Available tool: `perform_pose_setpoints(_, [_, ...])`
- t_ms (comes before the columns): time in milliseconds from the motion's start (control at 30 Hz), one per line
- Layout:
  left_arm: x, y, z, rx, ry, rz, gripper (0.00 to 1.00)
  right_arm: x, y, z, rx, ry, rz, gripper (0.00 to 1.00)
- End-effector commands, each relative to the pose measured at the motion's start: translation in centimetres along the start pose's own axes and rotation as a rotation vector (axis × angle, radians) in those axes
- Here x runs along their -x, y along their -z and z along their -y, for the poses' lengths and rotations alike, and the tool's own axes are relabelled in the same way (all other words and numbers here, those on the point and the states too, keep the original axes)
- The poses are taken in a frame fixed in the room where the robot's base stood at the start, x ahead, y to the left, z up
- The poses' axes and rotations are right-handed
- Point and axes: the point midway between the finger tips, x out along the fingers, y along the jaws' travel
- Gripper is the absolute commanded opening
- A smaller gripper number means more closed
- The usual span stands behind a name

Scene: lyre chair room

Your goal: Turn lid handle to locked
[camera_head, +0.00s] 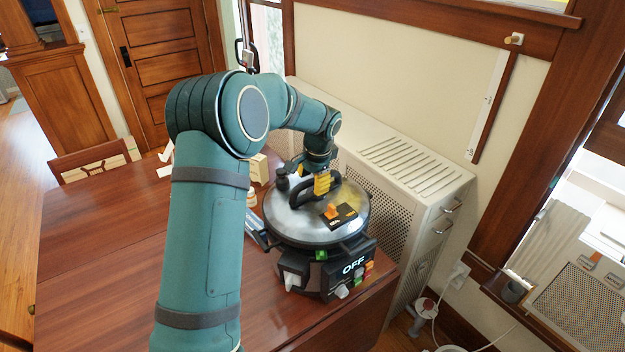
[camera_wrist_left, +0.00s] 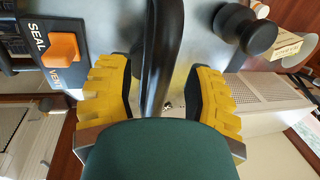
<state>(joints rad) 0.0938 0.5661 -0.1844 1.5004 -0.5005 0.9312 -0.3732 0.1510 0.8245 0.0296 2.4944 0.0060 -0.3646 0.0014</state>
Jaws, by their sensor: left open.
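The pressure cooker's round silver lid (camera_head: 293,220) sits on the dark cooker body, whose front reads OFF (camera_head: 354,265). A black curved lid handle (camera_head: 303,194) stands up from the lid. My left gripper (camera_head: 322,184) is over the lid at the handle. In the left wrist view, the yellow fingertips of my left gripper (camera_wrist_left: 166,95) are apart, with the black handle (camera_wrist_left: 163,50) passing between them. An orange valve lever (camera_wrist_left: 63,50) sits on a plate marked SEAL and VENT. A black knob (camera_wrist_left: 246,32) is on the lid's other side. My right gripper is not in view.
The cooker stands near the right edge of a brown wooden table (camera_head: 95,255). A white perforated radiator cover (camera_head: 420,165) is close behind it. A chair (camera_head: 95,160) is at the far left edge. Small light-coloured items lie beyond my left arm.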

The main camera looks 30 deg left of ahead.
Motion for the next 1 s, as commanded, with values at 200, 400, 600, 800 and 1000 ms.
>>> perform_pose_setpoints(200, [0.04, 0.01, 0.00, 0.000, 0.000, 0.000, 0.00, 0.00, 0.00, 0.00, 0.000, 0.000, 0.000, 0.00])
perform_pose_setpoints(400, [0.00, 0.00, -0.01, 0.000, 0.000, 0.000, 0.00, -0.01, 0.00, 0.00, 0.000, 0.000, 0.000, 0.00])
perform_pose_setpoints(600, [-0.05, 0.00, -0.06, 0.007, -0.001, 0.002, 0.00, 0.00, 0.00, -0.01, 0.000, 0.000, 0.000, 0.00])
perform_pose_setpoints(800, [-0.07, 0.01, -0.17, 0.067, -0.001, 0.015, 0.00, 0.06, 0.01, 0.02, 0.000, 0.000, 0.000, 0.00])
perform_pose_setpoints(1000, [-0.02, 0.05, -0.37, 0.194, -0.001, 0.042, 0.00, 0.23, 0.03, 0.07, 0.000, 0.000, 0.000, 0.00])
